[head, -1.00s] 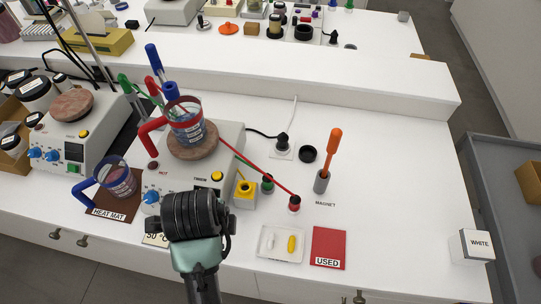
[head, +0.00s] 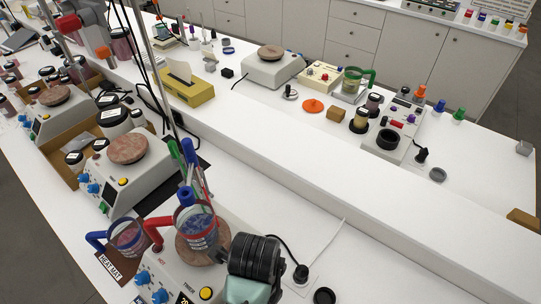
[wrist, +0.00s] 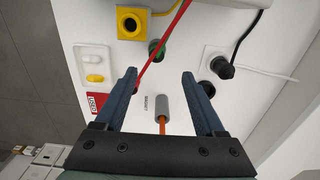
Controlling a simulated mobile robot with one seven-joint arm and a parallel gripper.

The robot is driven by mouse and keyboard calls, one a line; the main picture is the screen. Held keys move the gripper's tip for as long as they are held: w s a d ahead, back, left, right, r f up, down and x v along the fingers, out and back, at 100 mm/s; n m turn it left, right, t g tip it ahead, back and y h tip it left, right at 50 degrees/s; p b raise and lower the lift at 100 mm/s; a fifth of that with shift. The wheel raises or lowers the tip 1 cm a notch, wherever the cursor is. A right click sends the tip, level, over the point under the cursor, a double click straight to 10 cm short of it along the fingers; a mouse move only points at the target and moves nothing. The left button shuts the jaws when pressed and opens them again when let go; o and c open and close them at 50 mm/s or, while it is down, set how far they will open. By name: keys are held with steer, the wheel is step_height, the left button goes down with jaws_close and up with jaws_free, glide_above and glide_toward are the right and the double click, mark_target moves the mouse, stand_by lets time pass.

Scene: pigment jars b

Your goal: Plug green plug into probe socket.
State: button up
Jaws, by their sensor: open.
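My gripper (wrist: 159,73) is open and empty, its two blue-grey fingers apart. In the wrist view, a dark green plug-like piece (wrist: 156,49) stands on the white bench beyond the fingertips, roughly in line with the gap. A red cable (wrist: 172,32) runs past it and ends near the left finger, which may hide its end. A yellow block with a round dark hole (wrist: 131,22) lies beyond, to the left; I cannot tell whether it is the probe socket. In the head view my wrist shows at the lower right; the fingers and green piece are out of sight.
A grey holder (wrist: 161,106) with an orange-handled rod stands between the fingers in the wrist view. A black plug (wrist: 222,67) and white cable are at right, a white tray (wrist: 93,59) at left. In the head view a beaker (head: 196,232) stands on the hot plate beside my wrist.

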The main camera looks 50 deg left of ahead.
steer(key=f, duration=0.5)
steer(key=shift+s+f, duration=0.3)
steer(key=shift+f, duration=0.1)
steer(key=shift+d+f+p, duration=0.15)
steer(key=shift+f+p, duration=0.7)
steer(key=shift+f, duration=2.15)
jaws_close()
